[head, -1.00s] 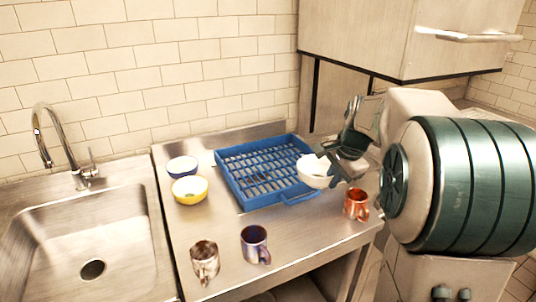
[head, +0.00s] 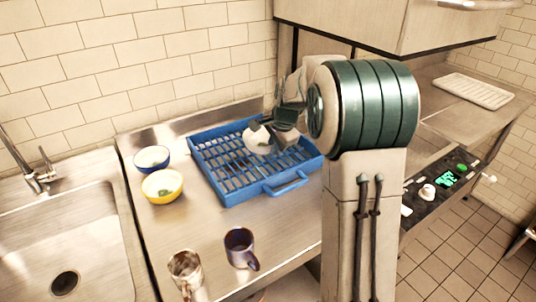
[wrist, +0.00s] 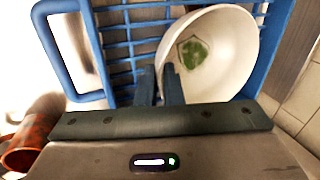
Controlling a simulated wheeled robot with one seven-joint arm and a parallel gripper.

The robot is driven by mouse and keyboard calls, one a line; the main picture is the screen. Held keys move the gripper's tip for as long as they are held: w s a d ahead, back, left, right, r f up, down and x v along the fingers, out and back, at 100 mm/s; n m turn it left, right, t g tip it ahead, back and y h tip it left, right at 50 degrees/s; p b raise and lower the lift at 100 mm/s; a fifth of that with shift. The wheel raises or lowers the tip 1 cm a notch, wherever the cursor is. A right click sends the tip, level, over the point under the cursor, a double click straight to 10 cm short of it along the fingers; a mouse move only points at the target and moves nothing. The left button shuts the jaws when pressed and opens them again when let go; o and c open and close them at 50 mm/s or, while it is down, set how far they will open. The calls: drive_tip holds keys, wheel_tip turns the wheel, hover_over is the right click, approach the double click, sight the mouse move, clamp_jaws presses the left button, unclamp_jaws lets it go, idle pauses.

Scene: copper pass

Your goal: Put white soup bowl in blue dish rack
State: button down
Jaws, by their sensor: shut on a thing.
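The white soup bowl (head: 256,142) is at the right part of the blue dish rack (head: 228,186) in the head view, partly hidden by my gripper (head: 270,125). In the wrist view the white bowl (wrist: 228,60) shows its inside with a green mark, and lies over the slats within the outline of the rack (wrist: 84,50). My gripper (wrist: 172,86) is shut on the bowl's near left rim. I cannot tell whether the bowl touches the rack floor.
A blue bowl (head: 152,159) and a yellow bowl (head: 162,186) stand left of the rack. A metal mug (head: 186,270) and a dark blue mug (head: 240,248) stand in front. A copper mug (wrist: 24,150) shows in the wrist view. The sink (head: 110,235) is at left.

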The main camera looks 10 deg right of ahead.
drive_tip(key=shift+w+a+f, duration=0.45)
drive_tip(key=shift+w+a, duration=0.05)
drive_tip(key=shift+w, duration=0.1)
drive_tip(key=shift+f, duration=2)
drive_tip(key=shift+f, duration=0.1)
drive_tip(key=c, duration=1.6)
unclamp_jaws()
drive_tip(key=shift+o, duration=0.2)
drive_tip(key=v, duration=1.1)
drive_tip(key=s+a+f+n, duration=0.1)
drive_tip(key=s+n, duration=0.6)
drive_tip(key=s, duration=0.7)
drive_tip(key=s+a+f+n+h, duration=0.1)
drive_tip(key=s+a+n, duration=0.2)
drive_tip(key=s, duration=1.2)
drive_tip(key=n, duration=0.3)
drive_tip(key=shift+s+f+n+g, duration=0.3)
drive_tip(key=shift+f+n+g, duration=0.1)
